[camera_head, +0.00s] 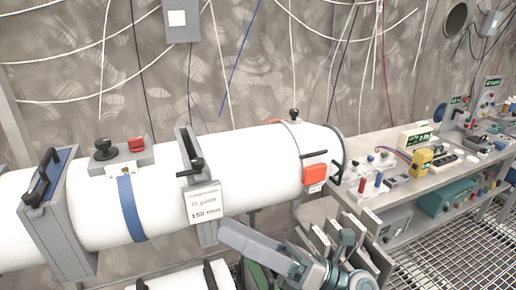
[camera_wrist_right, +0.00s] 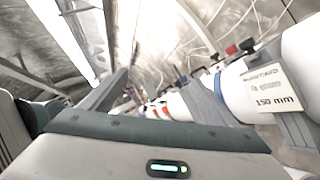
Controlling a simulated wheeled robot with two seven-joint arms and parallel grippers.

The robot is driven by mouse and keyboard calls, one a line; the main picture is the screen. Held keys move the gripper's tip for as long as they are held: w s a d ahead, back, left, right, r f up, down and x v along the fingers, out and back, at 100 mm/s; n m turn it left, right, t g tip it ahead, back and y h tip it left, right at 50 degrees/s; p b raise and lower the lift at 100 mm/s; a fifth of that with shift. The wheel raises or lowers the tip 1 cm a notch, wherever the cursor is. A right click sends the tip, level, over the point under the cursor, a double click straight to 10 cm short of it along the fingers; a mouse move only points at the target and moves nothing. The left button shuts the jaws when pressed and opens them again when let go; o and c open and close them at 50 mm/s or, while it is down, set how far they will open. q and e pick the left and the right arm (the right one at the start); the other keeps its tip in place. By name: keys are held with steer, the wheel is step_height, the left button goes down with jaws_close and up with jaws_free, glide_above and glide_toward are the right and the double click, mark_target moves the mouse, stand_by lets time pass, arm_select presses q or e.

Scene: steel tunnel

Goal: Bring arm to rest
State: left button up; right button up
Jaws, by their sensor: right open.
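My right gripper (camera_head: 258,245) shows at the bottom middle of the head view, in front of the large white pipe (camera_head: 258,158). It is open and I see nothing held in it. My teal and grey right arm comes in from the bottom edge beside it. In the right wrist view, the pale wrist housing with a green light fills the bottom, and the white pipe (camera_wrist_right: 240,92) with its "150 mm" label lies to the right. My left gripper and arm are not in view.
Grey clamps (camera_head: 60,215) hold the pipe, which carries an orange box (camera_head: 315,175). A bench (camera_head: 350,200) with a yellow device (camera_head: 421,161) and small instruments stands at the right, above a grated floor (camera_head: 440,255). Cables hang on the back wall.

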steer(key=w+d+f+m+t+h, duration=0.2)
steer(key=w+d+m+t+h, duration=0.2)
steer(key=d+m+t+h, duration=0.5)
steer(key=w+d+f+m+t+h, duration=0.2)
steer(key=w+d+m+t+h, duration=0.3)
steer(key=m, duration=0.9)
steer(key=s+d+f+m+g+h, duration=0.2)
steer(key=d+f+m+h, duration=0.3)
steer(key=f, duration=0.4)
steer(key=s+d+f+m+g+h, duration=0.1)
steer(key=d+f+m+g+h, duration=0.2)
steer(key=f+m, duration=0.45)
steer(key=s+d+f+m+g, duration=0.25)
steer(key=s+f+g, duration=0.35)
steer(key=s+f, duration=0.55)
steer(key=s+d+f+m+g, duration=0.25)
steer(key=s+f+g, duration=0.25)
steer(key=s+f, duration=0.65)
step_height(320, 180, down, 21)
steer(key=a, duration=0.2)
steer(key=s+f, duration=0.6)
steer(key=f, duration=0.4)
steer(key=s+f, duration=0.6)
steer(key=f, duration=0.4)
steer(key=shift+s+d, duration=0.15)
steer(key=shift+d, duration=0.05)
